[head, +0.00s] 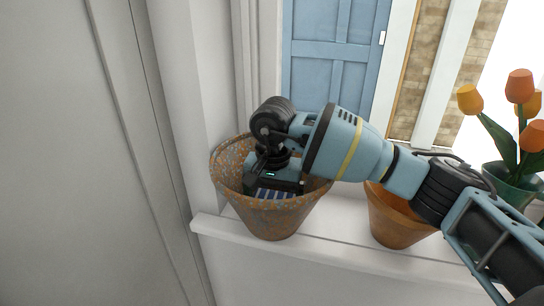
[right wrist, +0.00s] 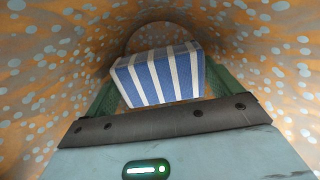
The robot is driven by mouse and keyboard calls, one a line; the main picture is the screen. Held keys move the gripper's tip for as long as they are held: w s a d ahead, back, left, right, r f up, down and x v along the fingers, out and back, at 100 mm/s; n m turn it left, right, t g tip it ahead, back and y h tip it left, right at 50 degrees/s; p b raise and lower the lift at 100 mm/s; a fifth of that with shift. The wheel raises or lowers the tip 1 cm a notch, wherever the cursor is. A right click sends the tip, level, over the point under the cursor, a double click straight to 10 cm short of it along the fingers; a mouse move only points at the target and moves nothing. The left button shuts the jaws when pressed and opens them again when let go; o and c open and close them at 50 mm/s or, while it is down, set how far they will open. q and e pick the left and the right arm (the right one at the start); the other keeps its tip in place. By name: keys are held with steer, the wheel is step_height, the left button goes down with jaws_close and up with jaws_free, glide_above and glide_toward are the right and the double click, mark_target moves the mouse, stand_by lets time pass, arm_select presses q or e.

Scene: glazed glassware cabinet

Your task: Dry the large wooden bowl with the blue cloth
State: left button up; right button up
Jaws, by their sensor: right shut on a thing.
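The large bowl (head: 275,220) stands upright on a white ledge. It is deep and tapered like a pot, orange-brown with pale blue-grey spots. Its spotted inner wall fills the right wrist view (right wrist: 50,50). My right gripper (head: 274,187) reaches down inside it from above. The gripper is shut on the blue cloth (right wrist: 158,78), a thick folded piece with blue and white stripes, which also shows in the head view (head: 268,194). The cloth is inside the bowl; whether it touches the wall is unclear. My left gripper is not in view.
A plain brown pot (head: 398,222) stands on the ledge (head: 330,252) to the right, partly behind my arm. Orange and yellow tulips in a green vase (head: 520,188) are at far right. A white wall is close on the left; a blue door (head: 325,65) shows behind.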

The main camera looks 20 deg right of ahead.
steer(key=shift+s+f, duration=0.1)
steer(key=shift+f, duration=0.25)
steer(key=shift+d+r, duration=0.15)
steer(key=shift+r, duration=0.2)
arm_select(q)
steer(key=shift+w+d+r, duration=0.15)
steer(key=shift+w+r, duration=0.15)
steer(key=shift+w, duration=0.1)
arm_select(e)
steer(key=shift+w+d+r, duration=0.2)
steer(key=shift+d, duration=0.05)
arm_select(q)
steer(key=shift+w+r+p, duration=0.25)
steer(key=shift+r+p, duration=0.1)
steer(key=shift+p, duration=0.15)
arm_select(e)
steer(key=shift+s+d+r, duration=0.15)
steer(key=shift+d+r, duration=0.1)
steer(key=shift+r, duration=0.45)
steer(key=shift+r, duration=0.1)
steer(key=shift+s+d+r, duration=0.15)
steer(key=shift+d+r, duration=0.05)
steer(key=shift+r, duration=0.3)
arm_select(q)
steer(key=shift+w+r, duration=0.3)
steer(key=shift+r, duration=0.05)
arm_select(e)
steer(key=shift+f, duration=0.1)
